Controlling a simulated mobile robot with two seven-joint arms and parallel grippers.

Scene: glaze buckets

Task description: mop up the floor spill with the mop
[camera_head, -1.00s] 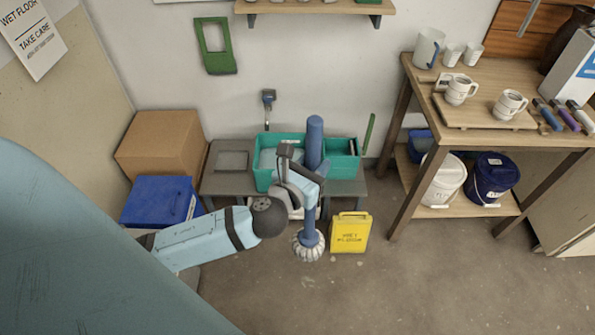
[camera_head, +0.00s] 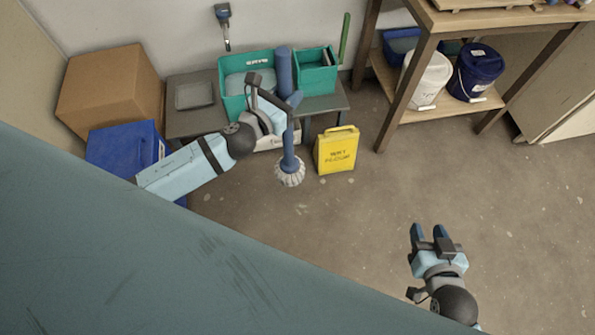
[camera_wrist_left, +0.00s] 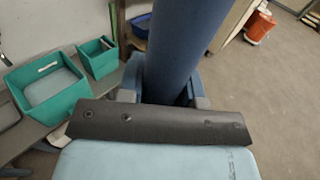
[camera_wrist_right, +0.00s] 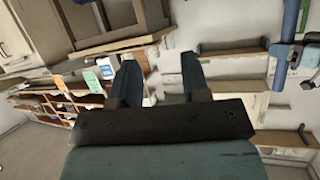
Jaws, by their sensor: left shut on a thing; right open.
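The mop has a thick blue handle (camera_head: 285,70) and a pale, round, stringy head (camera_head: 290,173). It hangs upright in front of the grey bench, and I cannot tell whether its head touches the floor. My left gripper (camera_head: 291,100) is shut around the handle. In the left wrist view the handle (camera_wrist_left: 185,45) stands between the fingers (camera_wrist_left: 165,92). My right gripper (camera_head: 428,234) is open and empty over the floor at the lower right. Its spread fingers also show in the right wrist view (camera_wrist_right: 160,80). I cannot make out a spill on the visible floor.
A yellow sign (camera_head: 337,150) stands right of the mop head. Teal bins (camera_head: 232,103) sit on the bench (camera_head: 185,122). A blue box (camera_head: 122,147) and a cardboard box (camera_head: 110,85) are at left. A shelf table with a white bucket (camera_head: 427,77) and navy bucket (camera_head: 475,72) is upper right. Middle floor is clear.

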